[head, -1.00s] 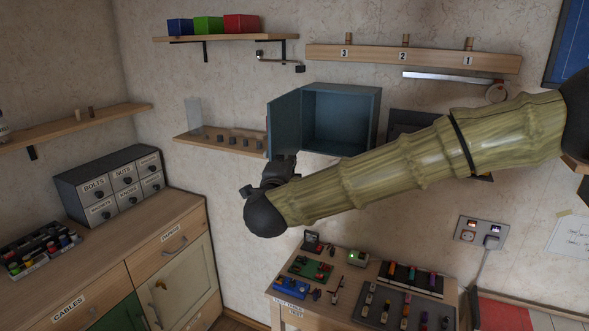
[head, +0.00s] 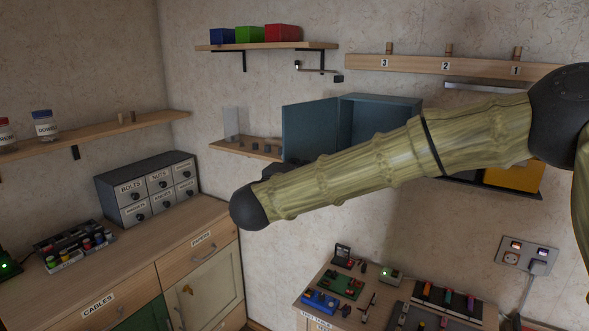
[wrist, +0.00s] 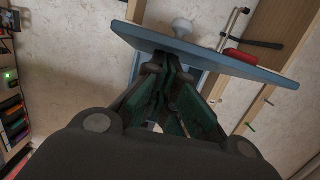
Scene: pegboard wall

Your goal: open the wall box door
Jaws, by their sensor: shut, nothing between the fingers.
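The blue-grey wall box (head: 385,105) hangs on the wall in the head view. Its door (head: 311,128) stands wide open, swung out to the left, and part of the inside shows. My arm crosses in front of the box's lower part. In the wrist view the door (wrist: 215,62) is a slanting plate just beyond my gripper (wrist: 162,66), with a pale round knob (wrist: 182,27) on the side away from the gripper. My gripper is shut and empty, its tips at or very near the door; contact cannot be told. In the head view the fingers are mostly hidden behind my wrist.
A shelf (head: 240,148) with small items is left of the box. A shelf with coloured boxes (head: 268,34) and a numbered peg rail (head: 450,66) are above. A drawer cabinet (head: 150,190) on a counter is at left; a cluttered test table (head: 318,318) is below.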

